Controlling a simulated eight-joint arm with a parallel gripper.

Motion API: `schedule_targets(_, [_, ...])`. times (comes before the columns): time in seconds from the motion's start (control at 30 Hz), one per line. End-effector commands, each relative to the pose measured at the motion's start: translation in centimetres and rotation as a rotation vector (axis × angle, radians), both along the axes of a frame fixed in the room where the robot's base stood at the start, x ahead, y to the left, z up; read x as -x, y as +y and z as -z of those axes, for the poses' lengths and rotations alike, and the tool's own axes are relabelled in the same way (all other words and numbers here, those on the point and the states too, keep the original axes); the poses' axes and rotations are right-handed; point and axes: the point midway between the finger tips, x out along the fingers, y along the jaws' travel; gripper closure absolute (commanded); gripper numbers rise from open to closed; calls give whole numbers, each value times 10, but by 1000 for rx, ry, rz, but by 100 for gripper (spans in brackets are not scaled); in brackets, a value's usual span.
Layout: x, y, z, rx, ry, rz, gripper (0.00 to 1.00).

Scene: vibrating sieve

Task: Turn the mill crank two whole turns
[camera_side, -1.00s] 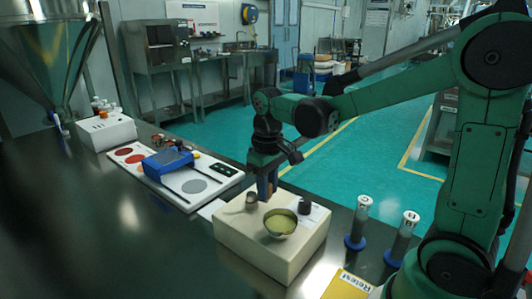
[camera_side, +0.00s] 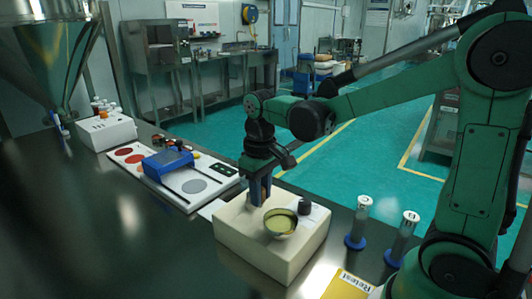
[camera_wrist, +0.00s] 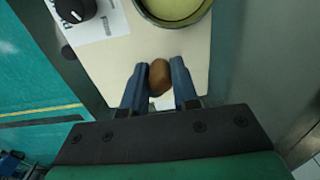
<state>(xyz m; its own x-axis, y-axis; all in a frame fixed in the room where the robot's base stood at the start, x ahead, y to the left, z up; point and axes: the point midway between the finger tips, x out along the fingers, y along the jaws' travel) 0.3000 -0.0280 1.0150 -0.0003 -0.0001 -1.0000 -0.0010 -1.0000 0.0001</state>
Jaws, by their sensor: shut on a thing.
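The mill is a cream block (camera_side: 265,255) on the dark bench. A round bowl with yellow-green contents (camera_side: 280,222) sits on its top and also shows at the upper edge of the wrist view (camera_wrist: 172,10). My gripper (camera_side: 259,200) points down over the left back part of the block. In the wrist view its two blue fingers (camera_wrist: 164,75) are shut on a brown crank knob (camera_wrist: 160,78), one on each side. The crank's arm and hub are hidden by my gripper and the knob.
A black dial (camera_side: 304,206) stands on the block right of the bowl. Two clear tubes with blue bases (camera_side: 357,230) (camera_side: 402,240) stand right of the block. A yellow "Retest" card (camera_side: 347,287) lies in front. A white tray with a blue device (camera_side: 168,163) is at left.

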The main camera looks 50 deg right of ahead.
Motion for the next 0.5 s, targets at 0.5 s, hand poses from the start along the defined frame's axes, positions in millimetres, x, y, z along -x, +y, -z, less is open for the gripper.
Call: schedule_targets(0.5, [-9,15,0,-1,1,-1,100])
